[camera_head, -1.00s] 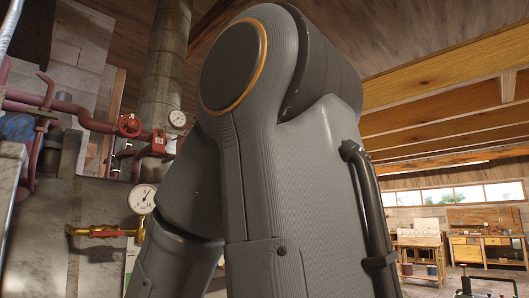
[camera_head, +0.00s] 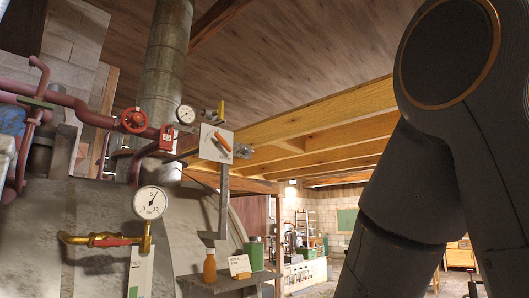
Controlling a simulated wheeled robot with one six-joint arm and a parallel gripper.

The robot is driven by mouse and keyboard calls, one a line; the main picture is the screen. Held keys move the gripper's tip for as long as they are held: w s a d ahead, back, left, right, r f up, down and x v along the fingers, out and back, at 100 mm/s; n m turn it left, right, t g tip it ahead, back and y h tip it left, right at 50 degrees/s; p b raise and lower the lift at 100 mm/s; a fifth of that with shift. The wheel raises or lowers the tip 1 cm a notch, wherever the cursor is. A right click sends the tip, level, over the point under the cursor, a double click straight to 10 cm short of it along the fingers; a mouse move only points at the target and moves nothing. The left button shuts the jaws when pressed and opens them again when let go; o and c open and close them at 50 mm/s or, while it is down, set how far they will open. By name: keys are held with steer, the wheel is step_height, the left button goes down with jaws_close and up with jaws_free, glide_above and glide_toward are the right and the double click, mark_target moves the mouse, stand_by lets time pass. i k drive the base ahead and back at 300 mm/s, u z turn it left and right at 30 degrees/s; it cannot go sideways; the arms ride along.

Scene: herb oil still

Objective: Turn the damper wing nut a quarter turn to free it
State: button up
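A pale square plate (camera_head: 209,152) is fixed on a grey upright bracket (camera_head: 224,193) near the middle of the head view. An orange lever (camera_head: 223,141) lies tilted across the plate. A small grey metal piece (camera_head: 243,151) sticks out at its right, and a yellow bar (camera_head: 221,109) stands above it. I cannot tell which of these small parts is the damper wing nut. The large grey flue pipe (camera_head: 167,72) rises behind. My arm fills the right side; my gripper is out of view.
A pressure gauge (camera_head: 150,203) stands on brass pipework with a red lever (camera_head: 112,242) at the left. A red valve wheel (camera_head: 134,120) and a dial (camera_head: 185,114) sit behind. An orange bottle (camera_head: 210,265) and green canister (camera_head: 254,254) stand on a shelf below the bracket.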

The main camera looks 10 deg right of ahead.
mark_target(246, 150)
steer(key=k, duration=0.6)
steer(key=z, duration=0.4)
steer(key=i, duration=0.7)
steer(key=z, duration=0.4)
steer(key=i, duration=1.15)
steer(key=u, duration=0.25)
